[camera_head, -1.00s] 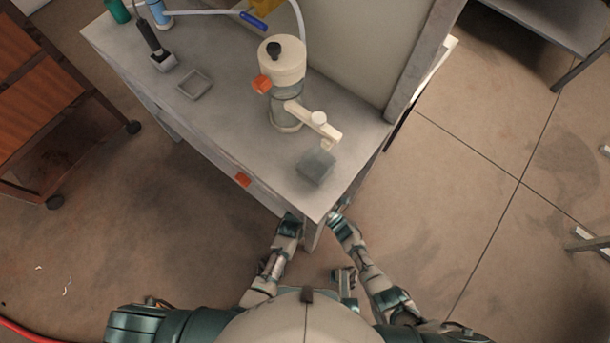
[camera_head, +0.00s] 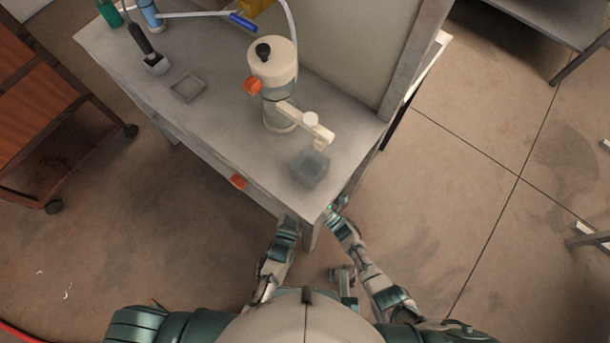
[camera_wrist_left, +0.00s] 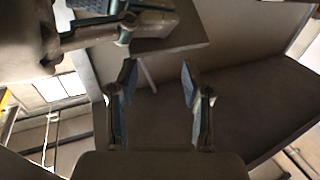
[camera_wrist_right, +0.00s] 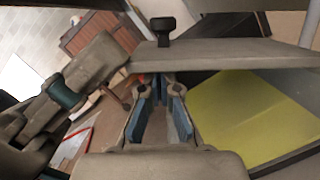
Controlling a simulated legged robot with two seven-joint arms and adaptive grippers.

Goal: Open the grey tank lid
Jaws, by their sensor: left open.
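The cream tank (camera_head: 272,62) stands upright on the grey table, with a round black knob (camera_head: 263,51) on its top, which looks closed. It has an orange part on its left side and a clear lower section. My left gripper (camera_head: 288,221) is low at the table's front corner, well short of the tank; in the left wrist view (camera_wrist_left: 158,85) its fingers are wide apart and empty. My right gripper (camera_head: 331,209) is beside the same corner. In the right wrist view (camera_wrist_right: 161,88) its fingers are close together, with nothing seen between them.
The grey table (camera_head: 215,125) stands before me. A translucent grey block (camera_head: 310,169) lies near its front corner, below a cream arm (camera_head: 305,122) from the tank. A small square tray (camera_head: 187,88) lies left of the tank.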

